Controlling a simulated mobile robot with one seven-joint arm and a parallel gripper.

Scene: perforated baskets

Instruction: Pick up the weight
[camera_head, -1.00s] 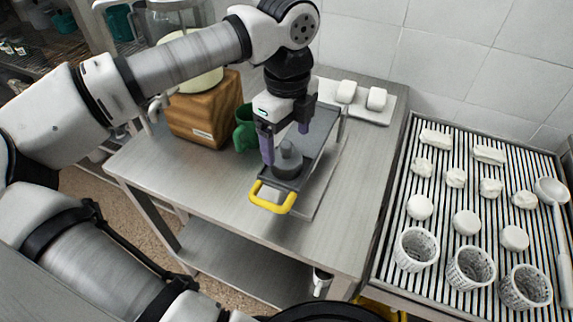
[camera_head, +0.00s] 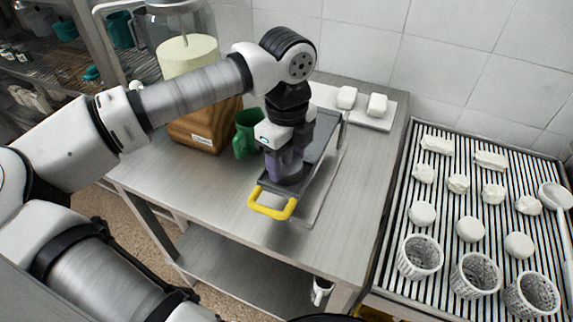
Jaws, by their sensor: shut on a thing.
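The weight (camera_head: 289,180) is a dark grey, round-based piece on the dark tray-like plate (camera_head: 322,134) with a yellow handle (camera_head: 271,204) at its front. My gripper (camera_head: 285,170) points down over the weight, its purple fingers around the weight's upper part. It is shut on the weight. The fingers and wrist hide the weight's top; only part of its base shows. The base looks to be at the plate, though I cannot tell whether it touches.
A green mug (camera_head: 247,132) and a wooden block (camera_head: 205,130) stand left of my gripper. White pieces lie on a board (camera_head: 378,122) behind. A ribbed drain rack (camera_head: 400,215) with perforated baskets (camera_head: 420,256) is to the right. The table (camera_head: 225,200) is clear at the front left.

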